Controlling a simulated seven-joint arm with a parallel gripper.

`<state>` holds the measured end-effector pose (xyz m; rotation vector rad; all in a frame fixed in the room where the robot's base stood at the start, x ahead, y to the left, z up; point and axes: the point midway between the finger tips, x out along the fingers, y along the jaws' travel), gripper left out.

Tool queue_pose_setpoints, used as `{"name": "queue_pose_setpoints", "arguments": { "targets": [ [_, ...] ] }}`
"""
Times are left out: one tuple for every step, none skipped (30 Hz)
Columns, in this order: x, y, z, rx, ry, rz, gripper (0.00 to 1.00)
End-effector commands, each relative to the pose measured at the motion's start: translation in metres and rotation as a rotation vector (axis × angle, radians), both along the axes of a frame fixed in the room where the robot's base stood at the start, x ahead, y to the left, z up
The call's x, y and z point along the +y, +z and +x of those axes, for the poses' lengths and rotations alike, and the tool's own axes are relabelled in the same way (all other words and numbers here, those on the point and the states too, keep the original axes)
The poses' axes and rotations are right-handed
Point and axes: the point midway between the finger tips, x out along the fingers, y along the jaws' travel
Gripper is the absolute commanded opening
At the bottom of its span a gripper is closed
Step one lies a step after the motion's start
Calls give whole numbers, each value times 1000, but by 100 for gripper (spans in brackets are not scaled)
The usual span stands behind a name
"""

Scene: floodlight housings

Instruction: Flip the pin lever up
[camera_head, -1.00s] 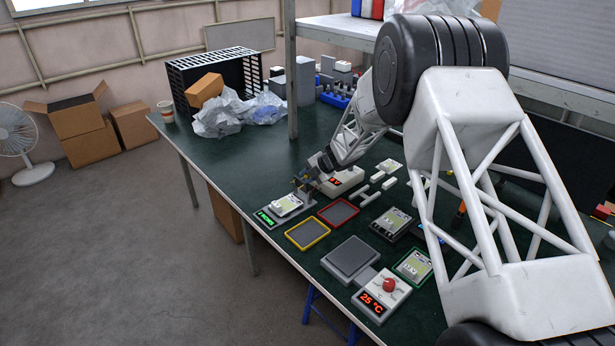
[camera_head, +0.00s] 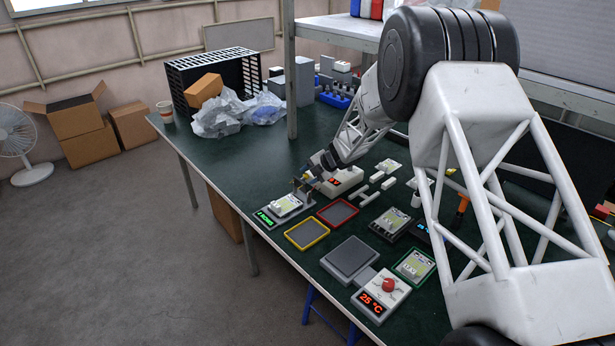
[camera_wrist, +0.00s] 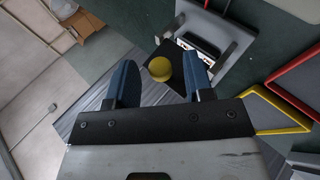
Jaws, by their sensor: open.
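A round yellow knob (camera_wrist: 160,68), which looks like the end of the pin lever, shows in the wrist view against a dark block. It lies between the two blue fingers of my gripper (camera_wrist: 159,78). The fingers are spread, with a visible space on each side of the knob. Whether the knob stands up or lies down I cannot tell. A grey fixture (camera_wrist: 235,50) is just beyond it. In the head view my gripper (camera_head: 306,183) is above the far end of the test stand (camera_head: 267,217) with green digits, which bears a pale housing (camera_head: 286,204). The lever's shaft is hidden.
A yellow-rimmed tray (camera_head: 307,246) and a red-rimmed tray (camera_head: 354,207) lie right of the stand. A light box with red digits (camera_head: 340,181) stands close to my gripper. A grey plate (camera_head: 349,257) and a red-button unit (camera_head: 380,293) are nearer.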

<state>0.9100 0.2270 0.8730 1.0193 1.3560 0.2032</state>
Motion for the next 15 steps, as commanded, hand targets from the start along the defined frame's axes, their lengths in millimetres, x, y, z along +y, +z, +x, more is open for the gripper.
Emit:
{"name": "queue_pose_setpoints", "arguments": {
  "targets": [
    [-5, 5, -2, 0, -2, 1, 48],
    [-7, 8, -3, -1, -2, 0, 48],
    [-11, 11, -3, -1, -2, 0, 48],
    [-13, 14, -4, -2, -3, 0, 48],
    [-16, 17, -5, -2, -3, 0, 48],
    [-19, 20, -7, -1, -2, -1, 48],
    [-22, 23, -8, -1, -2, -1, 48],
    [-24, 25, -10, 0, -1, 0, 48],
    [-27, 29, -11, -1, -1, 0, 48],
    [-29, 31, -12, -1, -1, 0, 48],
    [-31, 33, -12, -1, -1, 0, 48],
    [-34, 36, -13, 0, -2, 1, 48],
    [-35, 38, -14, 0, -2, 1, 48],
    [-37, 39, -15, 0, -1, 0, 48],
    [-38, 41, -15, 0, -1, 0, 48]
  ]
}}
